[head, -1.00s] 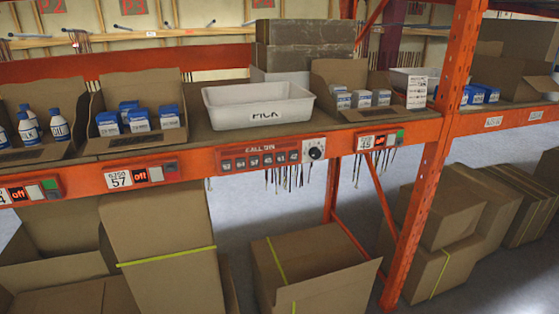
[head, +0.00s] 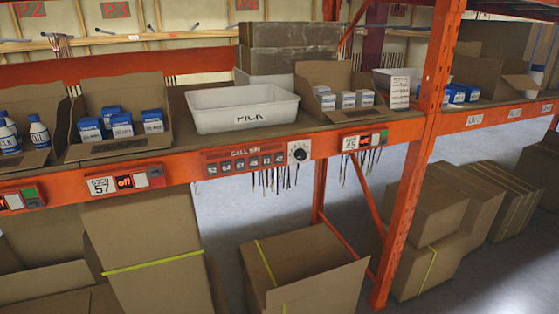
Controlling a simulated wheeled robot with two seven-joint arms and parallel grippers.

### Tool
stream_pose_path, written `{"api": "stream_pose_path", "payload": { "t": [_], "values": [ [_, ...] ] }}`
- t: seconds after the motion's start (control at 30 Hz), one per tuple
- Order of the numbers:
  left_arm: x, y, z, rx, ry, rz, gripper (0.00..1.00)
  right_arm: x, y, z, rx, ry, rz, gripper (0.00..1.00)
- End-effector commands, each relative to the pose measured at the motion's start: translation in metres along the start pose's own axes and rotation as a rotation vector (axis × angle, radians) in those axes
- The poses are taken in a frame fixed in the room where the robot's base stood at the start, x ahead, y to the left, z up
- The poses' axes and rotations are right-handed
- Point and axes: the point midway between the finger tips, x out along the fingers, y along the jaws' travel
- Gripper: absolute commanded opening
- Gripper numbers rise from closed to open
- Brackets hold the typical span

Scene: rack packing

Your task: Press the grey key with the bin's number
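A red-orange panel lettered "CALL BIN" (head: 247,151) is on the front of the orange shelf beam, in the middle of the head view. Another module (head: 363,140), apparently labelled 45, is to the right. Neither of my grippers is in view.
A white tote marked PICK (head: 245,119) stands on the shelf above the panel. Cardboard bins with blue-and-white boxes (head: 121,124) and bottles (head: 38,133) flank it. Dark wires (head: 274,180) hang below the beam. An orange upright (head: 408,190) stands right; cartons (head: 305,260) sit below.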

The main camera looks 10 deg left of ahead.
Motion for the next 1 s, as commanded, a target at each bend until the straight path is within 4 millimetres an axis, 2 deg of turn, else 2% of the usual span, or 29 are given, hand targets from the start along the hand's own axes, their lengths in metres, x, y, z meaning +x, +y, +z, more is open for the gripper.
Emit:
{"api": "stream_pose_path", "payload": {
  "t": [0.13, 0.5, 0.53, 1.0],
  "values": [
    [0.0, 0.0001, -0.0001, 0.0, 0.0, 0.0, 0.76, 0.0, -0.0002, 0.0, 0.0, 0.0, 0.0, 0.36],
    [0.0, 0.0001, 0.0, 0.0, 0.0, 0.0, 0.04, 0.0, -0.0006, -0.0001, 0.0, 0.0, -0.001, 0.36],
    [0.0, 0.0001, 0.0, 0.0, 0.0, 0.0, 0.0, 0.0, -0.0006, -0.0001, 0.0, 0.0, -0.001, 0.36],
    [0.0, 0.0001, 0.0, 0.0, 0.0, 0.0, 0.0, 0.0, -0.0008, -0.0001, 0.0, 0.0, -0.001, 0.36]
  ]
}}
